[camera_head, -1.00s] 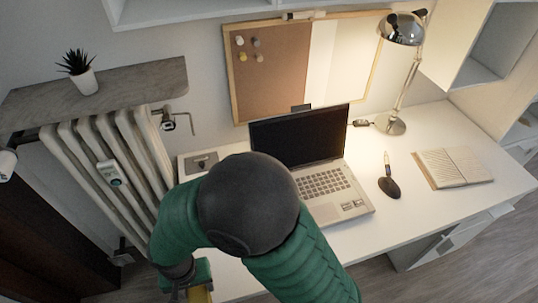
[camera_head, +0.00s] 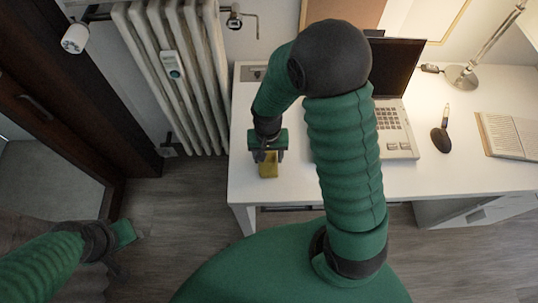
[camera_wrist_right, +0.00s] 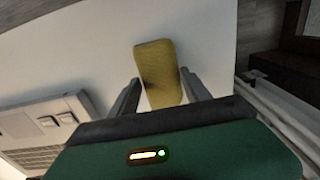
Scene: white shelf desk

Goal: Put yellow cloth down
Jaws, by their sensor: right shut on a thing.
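The yellow cloth (camera_head: 268,168) is a small folded-looking piece over the left front part of the white desk (camera_head: 290,190). My right gripper (camera_head: 268,156) points down over the desk and is shut on the cloth. In the right wrist view the cloth (camera_wrist_right: 158,72) sits between the two fingers (camera_wrist_right: 160,95) and sticks out past them, over the white desktop. I cannot tell whether it touches the desktop. My left gripper (camera_head: 124,234) is low at the left, over the floor and away from the desk; its finger state is unclear.
A white radiator (camera_head: 180,85) is left of the desk. The desktop around the cloth is clear.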

